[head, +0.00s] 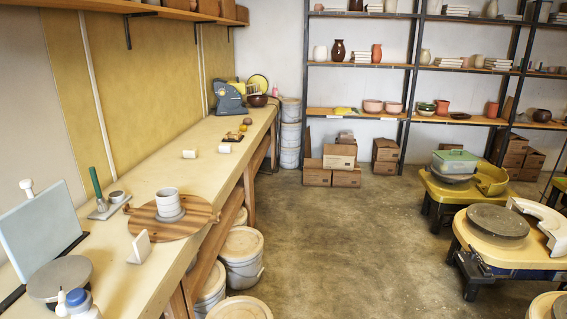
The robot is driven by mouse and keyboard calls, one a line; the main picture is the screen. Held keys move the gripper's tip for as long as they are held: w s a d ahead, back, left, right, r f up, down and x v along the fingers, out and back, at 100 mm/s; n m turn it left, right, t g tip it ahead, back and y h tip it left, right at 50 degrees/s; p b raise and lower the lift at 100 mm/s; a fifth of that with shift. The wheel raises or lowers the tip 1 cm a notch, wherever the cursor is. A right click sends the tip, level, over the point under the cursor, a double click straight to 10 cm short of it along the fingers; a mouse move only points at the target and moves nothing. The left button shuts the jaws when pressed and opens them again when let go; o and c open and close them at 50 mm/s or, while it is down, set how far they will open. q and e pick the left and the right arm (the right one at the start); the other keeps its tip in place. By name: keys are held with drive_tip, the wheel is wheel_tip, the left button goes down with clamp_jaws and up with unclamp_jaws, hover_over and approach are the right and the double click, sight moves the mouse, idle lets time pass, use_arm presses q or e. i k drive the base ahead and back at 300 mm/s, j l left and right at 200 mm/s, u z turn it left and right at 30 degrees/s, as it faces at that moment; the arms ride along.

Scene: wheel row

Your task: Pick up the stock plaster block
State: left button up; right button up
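Two small white blocks lie a little apart on the long workbench (125,165) at the left: a nearer white block (190,154) and a farther white block (225,148). A pale upright slab with a slanted top (139,248) stands near the bench's front edge, closer to me. The view does not show for sure which of these is the stock plaster block. Neither of my grippers is in view.
A round wooden board (196,214) with a pale cup (167,199) on it sits near the bench edge. Lidded buckets (240,252) stand below. Cardboard boxes (339,158) and wheels (497,222) are farther off. The middle floor (345,245) is clear.

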sight(222, 148)
drive_tip(key=i+l+u, duration=0.45)
drive_tip(key=i, duration=0.5)
drive_tip(key=i+l+u, duration=0.4)
drive_tip(key=i+l, duration=0.5)
drive_tip(key=l, duration=0.7)
drive_tip(key=i+l+u, duration=0.1)
drive_tip(key=l, duration=0.65)
drive_tip(key=i+l+u, duration=0.1)
drive_tip(key=i+l, duration=0.3)
drive_tip(key=i+l+u, duration=0.1)
drive_tip(key=i+l, duration=0.3)
drive_tip(key=l, duration=0.25)
drive_tip(key=i+l+u, duration=0.1)
drive_tip(key=i, duration=1.1)
